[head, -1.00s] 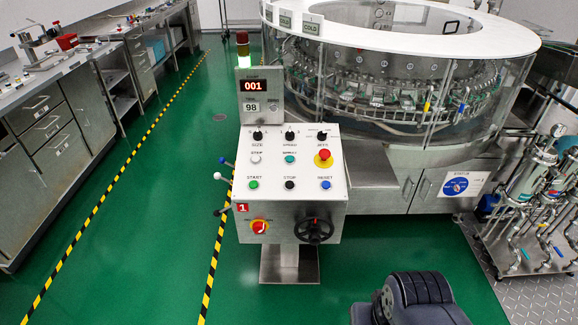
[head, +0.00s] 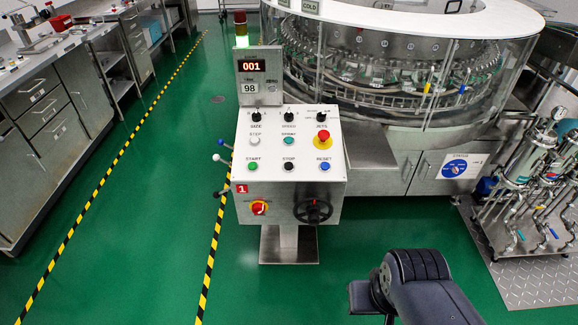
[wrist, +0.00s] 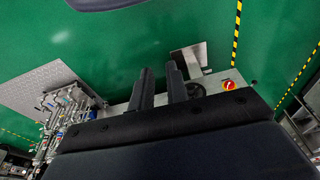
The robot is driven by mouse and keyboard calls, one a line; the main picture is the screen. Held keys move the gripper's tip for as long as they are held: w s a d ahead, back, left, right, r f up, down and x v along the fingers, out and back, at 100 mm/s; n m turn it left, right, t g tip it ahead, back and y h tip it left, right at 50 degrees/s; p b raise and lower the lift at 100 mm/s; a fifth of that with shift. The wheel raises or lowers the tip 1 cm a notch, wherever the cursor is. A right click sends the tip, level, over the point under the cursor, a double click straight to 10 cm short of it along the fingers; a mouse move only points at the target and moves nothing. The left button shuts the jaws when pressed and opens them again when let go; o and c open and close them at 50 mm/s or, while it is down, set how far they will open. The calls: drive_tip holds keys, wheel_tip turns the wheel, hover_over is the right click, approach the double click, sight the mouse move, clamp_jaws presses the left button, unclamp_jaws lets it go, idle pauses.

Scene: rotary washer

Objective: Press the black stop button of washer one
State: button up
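The console of washer one, marked with a red "1" label (head: 241,188), stands in the middle of the head view. Its black stop button (head: 289,166) sits in the front row of the white sloped panel (head: 265,184), between the green start button (head: 253,166) and the blue reset button (head: 324,166). In the wrist view my gripper (wrist: 160,82) shows two dark fingers apart with nothing between them. It is clear of the panel. The stop button cannot be seen in the wrist view. In the head view my arm is at the lower right, and the fingertips cannot be made out.
A red emergency button (head: 323,136) is above reset. A red-yellow switch (head: 259,208) and black handwheel (head: 313,211) are on the console's front. The rotary washer (head: 400,75) stands behind, piping (head: 525,190) at right, steel cabinets (head: 60,130) at left. Green floor in front is clear.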

drive_tip(key=shift+s, duration=0.1)
clamp_jaws()
